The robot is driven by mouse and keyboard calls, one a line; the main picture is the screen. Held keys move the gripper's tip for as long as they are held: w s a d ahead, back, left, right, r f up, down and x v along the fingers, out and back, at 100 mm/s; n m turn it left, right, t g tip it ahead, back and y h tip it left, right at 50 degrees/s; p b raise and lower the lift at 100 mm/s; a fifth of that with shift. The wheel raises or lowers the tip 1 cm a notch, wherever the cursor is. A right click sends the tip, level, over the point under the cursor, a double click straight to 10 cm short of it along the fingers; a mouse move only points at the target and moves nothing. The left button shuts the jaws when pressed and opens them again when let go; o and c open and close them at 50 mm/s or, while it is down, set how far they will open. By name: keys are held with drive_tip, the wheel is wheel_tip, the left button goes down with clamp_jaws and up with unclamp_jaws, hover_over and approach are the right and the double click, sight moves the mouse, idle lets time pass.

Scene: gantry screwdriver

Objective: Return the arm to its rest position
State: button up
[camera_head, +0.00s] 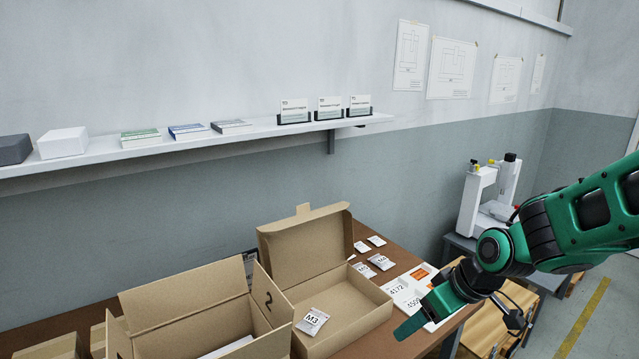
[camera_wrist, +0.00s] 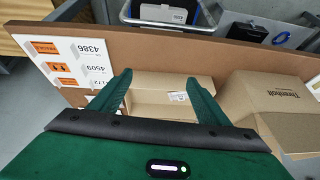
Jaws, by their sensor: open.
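My green arm reaches in from the right side of the head view. My gripper (camera_head: 418,318) is over the front right edge of the brown table (camera_head: 400,250), beside the open cardboard box. In the wrist view my gripper (camera_wrist: 158,88) shows two green fingers spread apart with nothing held between them. An open cardboard box (camera_head: 365,290) holds a white packet marked M3 (camera_head: 312,321). That box (camera_wrist: 150,103) also shows beyond the fingers in the wrist view. Whether the fingers touch anything cannot be told.
Another open box (camera_head: 190,300) stands to the left. A label sheet (camera_head: 405,290) and several small packets (camera_head: 382,262) lie on the table. A wall shelf (camera_head: 200,141) holds boxes and card stands. A white gantry machine (camera_head: 478,200) stands at the back right. Wooden pallets (camera_head: 490,325) are below.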

drive_tip(key=s+d+r+m+h, duration=0.3)
drive_tip(key=s+d+r+m, duration=0.25)
drive_tip(key=d+r, duration=0.25)
drive_tip(key=s+d+f+m+g, duration=0.1)
drive_tip(key=s+d+m+g, duration=0.1)
drive_tip(key=s+d, duration=0.4)
drive_tip(key=s+d+f+m+g, duration=0.1)
drive_tip(key=s+d+m, duration=0.4)
drive_tip(key=s, duration=0.5)
drive_tip(key=shift+s+d+g, duration=0.4)
drive_tip(key=shift+g, duration=0.3)
drive_tip(key=shift+w+f, duration=0.2)
drive_tip(key=shift+w, duration=0.45)
